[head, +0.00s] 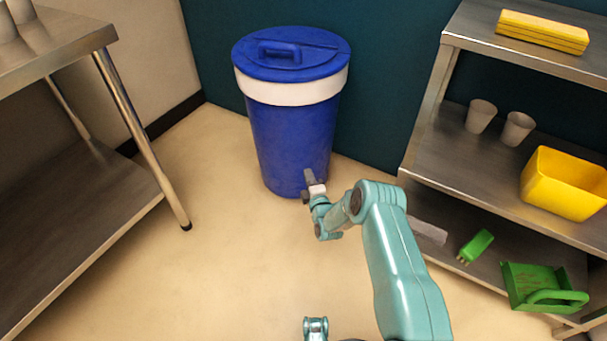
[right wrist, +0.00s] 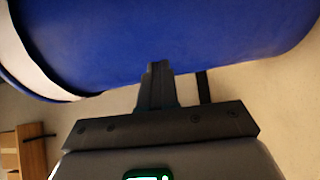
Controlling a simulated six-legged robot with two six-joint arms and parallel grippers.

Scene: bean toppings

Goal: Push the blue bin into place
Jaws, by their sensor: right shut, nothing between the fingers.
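The blue bin (head: 290,135) stands upright on the floor near the dark teal wall, between the left table and the right shelf. It has a white band and a blue lid with a handle. My right gripper (head: 309,177) is shut and empty in front of the bin's lower right side. In the right wrist view the closed fingers (right wrist: 157,72) overlap the blue bin's surface (right wrist: 190,40); they are at or very close to it, and I cannot tell if they touch.
A metal table (head: 75,40) stands at the left, its front leg (head: 140,135) on the floor. A metal shelf (head: 450,150) at the right holds a yellow bin (head: 563,185), cups and a green dustpan (head: 543,285). The floor (head: 215,230) left of my arm is clear.

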